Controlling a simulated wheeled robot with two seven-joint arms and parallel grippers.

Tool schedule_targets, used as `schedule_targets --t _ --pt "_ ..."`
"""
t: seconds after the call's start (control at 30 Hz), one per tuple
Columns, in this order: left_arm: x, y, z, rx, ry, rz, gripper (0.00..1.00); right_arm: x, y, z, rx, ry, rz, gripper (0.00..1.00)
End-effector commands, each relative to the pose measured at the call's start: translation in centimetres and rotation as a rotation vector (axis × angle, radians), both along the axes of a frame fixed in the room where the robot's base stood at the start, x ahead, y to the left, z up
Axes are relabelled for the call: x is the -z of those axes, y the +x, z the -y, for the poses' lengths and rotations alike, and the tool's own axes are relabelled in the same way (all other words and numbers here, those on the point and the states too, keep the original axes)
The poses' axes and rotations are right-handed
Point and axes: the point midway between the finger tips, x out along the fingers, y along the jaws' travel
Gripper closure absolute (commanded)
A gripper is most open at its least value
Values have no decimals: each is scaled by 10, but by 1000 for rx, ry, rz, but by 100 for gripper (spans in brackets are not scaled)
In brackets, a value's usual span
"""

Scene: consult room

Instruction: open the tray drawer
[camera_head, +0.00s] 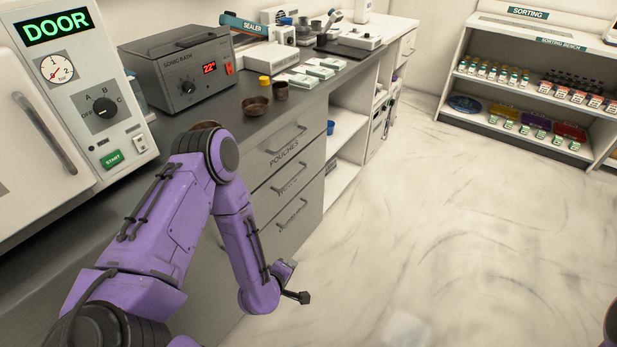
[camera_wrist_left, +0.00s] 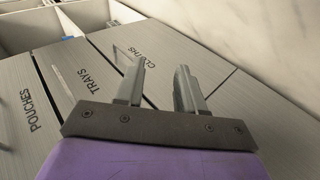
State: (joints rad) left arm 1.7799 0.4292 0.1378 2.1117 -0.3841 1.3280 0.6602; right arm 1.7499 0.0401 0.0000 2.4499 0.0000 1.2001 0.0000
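The tray drawer (camera_head: 283,190) is the middle of three grey drawers under the counter in the head view, and its front looks flush and closed. Its front, marked TRAYS (camera_wrist_left: 82,90), also shows in the left wrist view, left of the fingers. My left gripper (camera_wrist_left: 161,68) is open, with its two fingers apart and nothing seen between them. It lies over the CLOTHS drawer (camera_wrist_left: 112,68) side in the wrist view, not around the tray drawer's handle. In the head view my left arm hangs in front of the drawers. My right gripper is out of view.
The POUCHES drawer (camera_head: 283,150) is above and looks closed. A sonic bath (camera_head: 178,72), a brown bowl (camera_head: 255,106) and boxes stand on the counter (camera_head: 225,112). Open shelves (camera_head: 345,135) adjoin the drawers. The floor (camera_head: 440,220) to the right is clear.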

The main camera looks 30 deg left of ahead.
Motion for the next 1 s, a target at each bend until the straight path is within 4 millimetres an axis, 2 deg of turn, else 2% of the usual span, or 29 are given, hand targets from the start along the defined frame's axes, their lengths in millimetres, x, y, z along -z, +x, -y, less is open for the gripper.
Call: schedule_targets --t 0.03,0.1,0.2,0.27,0.33,0.47,0.7,0.83,1.0 --pt "-22 49 -22 -151 -139 170 62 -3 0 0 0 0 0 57" --pt "-54 101 -54 -301 -322 376 62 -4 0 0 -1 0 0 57" --pt "-89 139 -92 -418 -495 572 62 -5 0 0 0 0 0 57" --pt "-99 150 -106 -448 -550 633 62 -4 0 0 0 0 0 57" --pt "-102 159 -113 -460 -577 662 62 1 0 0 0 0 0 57" --pt "-93 181 -119 -462 -579 664 62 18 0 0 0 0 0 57" --pt "-80 229 -134 -463 -577 662 62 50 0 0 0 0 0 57" --pt "-79 245 -138 -464 -577 660 62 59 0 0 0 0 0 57" --pt "-81 251 -139 -465 -577 658 62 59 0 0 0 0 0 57"
